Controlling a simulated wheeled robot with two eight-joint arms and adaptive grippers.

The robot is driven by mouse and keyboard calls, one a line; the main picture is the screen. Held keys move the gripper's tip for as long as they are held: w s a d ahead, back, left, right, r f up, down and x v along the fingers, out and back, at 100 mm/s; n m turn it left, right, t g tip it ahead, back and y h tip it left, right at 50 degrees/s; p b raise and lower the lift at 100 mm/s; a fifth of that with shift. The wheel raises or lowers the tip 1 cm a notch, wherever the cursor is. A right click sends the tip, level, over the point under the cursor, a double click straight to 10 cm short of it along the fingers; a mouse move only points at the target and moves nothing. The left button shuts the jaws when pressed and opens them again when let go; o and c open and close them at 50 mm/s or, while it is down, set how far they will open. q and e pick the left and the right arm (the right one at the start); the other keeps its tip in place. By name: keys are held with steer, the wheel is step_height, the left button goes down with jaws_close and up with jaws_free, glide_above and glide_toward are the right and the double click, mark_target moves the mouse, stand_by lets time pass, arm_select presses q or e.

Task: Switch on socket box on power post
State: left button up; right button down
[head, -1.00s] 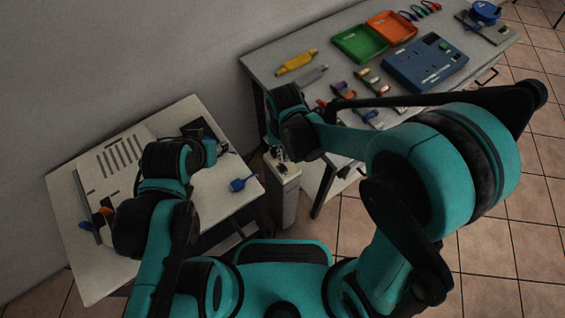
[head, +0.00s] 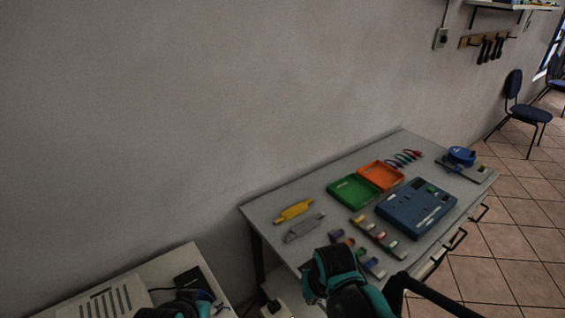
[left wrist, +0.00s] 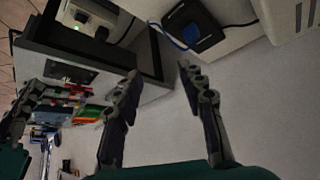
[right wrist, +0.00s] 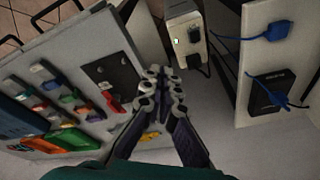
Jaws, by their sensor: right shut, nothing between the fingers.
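The power post is a narrow pale pillar between the two tables. In the right wrist view its top (right wrist: 186,16) shows beyond my right gripper (right wrist: 160,82), with a black socket (right wrist: 194,34) and a small light switch-like part on it. My right gripper is shut and empty, apart from the post. In the left wrist view the socket box (left wrist: 92,18) shows at the upper left, with a small greenish spot. My left gripper (left wrist: 160,82) is open and empty, apart from it. In the head view the post (head: 280,291) is cut off by the bottom edge.
The right table (head: 262,211) holds green (head: 354,191) and orange (head: 380,176) trays, a blue panel (head: 416,207) and several small parts. The left table (right wrist: 245,60) carries a black box (right wrist: 266,98) and a blue plug (right wrist: 281,30). Cables lie near the post.

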steer(key=s+d+r+t, duration=0.4)
steer(key=s+d+r, duration=0.1)
steer(key=d, duration=0.5)
steer(key=shift+r+m+h, duration=0.35)
steer(key=shift+m+h, duration=0.05)
